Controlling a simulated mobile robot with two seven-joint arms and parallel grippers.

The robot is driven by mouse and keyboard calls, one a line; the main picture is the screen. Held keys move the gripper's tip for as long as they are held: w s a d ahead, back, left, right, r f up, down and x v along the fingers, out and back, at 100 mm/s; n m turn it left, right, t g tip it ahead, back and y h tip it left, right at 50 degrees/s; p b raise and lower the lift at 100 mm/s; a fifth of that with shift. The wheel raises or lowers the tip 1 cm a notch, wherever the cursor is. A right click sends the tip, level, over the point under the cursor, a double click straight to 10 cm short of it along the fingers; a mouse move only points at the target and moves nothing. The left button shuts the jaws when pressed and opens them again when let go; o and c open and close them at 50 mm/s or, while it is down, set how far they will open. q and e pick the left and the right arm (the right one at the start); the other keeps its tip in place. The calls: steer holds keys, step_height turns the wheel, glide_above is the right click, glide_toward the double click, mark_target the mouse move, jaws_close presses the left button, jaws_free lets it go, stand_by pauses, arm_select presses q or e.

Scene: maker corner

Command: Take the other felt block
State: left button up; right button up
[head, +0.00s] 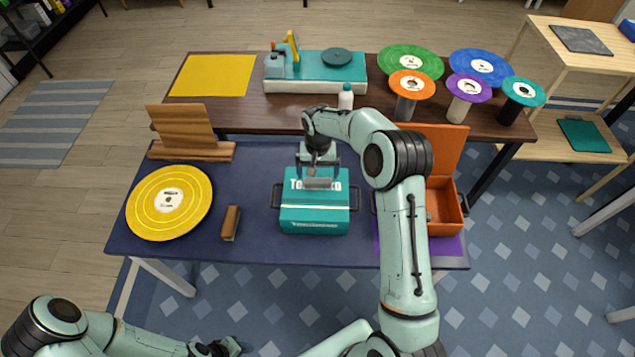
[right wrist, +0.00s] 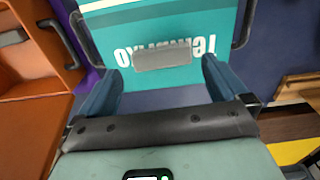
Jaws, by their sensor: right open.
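A small brown block with a dark side (head: 231,223), which looks like a felt block, lies on the navy table between the yellow record and the teal case. My right gripper (head: 318,172) is open over the teal case (head: 315,215). A grey bar (right wrist: 163,57) lies on the case lid, between and just beyond the open fingers (right wrist: 160,85) in the right wrist view; I cannot tell whether it is a handle or a loose block. My left gripper (head: 215,348) is low at the bottom edge, away from the table, its jaws unclear.
An open orange box (head: 448,222) stands right of the case, partly hidden by my right arm; a brown piece shows inside. A yellow record (head: 169,202) and a wooden stand (head: 190,150) are at the left. Several coloured discs and a white bottle (head: 346,97) stand behind.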

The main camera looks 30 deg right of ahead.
mark_target(317, 181)
steer(key=f, duration=0.3)
steer(key=w+f, duration=0.1)
steer(key=f, duration=0.1)
steer(key=shift+d+f+p, duration=0.15)
steer(key=shift+d+p, duration=0.1)
steer(key=shift+p, duration=0.15)
steer(key=shift+s, duration=0.15)
steer(key=c, duration=0.7)
